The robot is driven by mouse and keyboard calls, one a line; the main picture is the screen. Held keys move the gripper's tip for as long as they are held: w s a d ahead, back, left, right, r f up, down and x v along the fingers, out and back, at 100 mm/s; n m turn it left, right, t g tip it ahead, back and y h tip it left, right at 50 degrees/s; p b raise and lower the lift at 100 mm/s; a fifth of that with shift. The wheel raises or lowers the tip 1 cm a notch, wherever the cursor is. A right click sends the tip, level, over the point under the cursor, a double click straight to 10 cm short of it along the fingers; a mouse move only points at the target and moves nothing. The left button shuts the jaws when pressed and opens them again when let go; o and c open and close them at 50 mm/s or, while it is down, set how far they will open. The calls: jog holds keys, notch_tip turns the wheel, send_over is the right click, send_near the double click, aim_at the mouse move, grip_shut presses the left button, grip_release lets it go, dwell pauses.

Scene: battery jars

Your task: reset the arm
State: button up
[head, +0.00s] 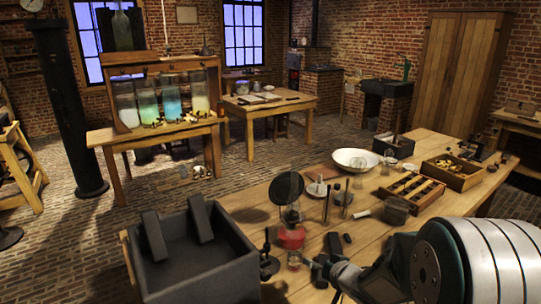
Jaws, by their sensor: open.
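My arm comes in at the lower right, with its large white and dark joint close to the camera. My gripper (322,268) is at the end of it, dark and small, over the front part of the wooden workbench (245,200). It is open, and I see nothing between its fingers. It is just right of a clear vessel with red contents (291,236). Its lower side and the bench under it are partly hidden by my arm.
A dark open box (222,272) with two dark slabs stands at the bench's left front. A white bowl (357,160), a slotted wooden tray (411,189) and a wooden box (452,173) lie farther back. Glowing jars (172,104) stand on a far table.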

jog(key=s+d+r+m+g+h, duration=0.1)
jog(key=s+d+r+h, duration=0.55)
jog(key=s+r, duration=0.4)
jog(key=s+a+r+g, duration=0.1)
jog(key=s+a+g, duration=0.1)
jog(key=s, duration=0.7)
jog(key=s+a+r+n+g, duration=0.1)
jog(key=s+a+r+g, duration=0.1)
jog(key=s, duration=0.7)
jog(key=shift+s+g+y, duration=0.35)
jog(key=shift+g, duration=0.05)
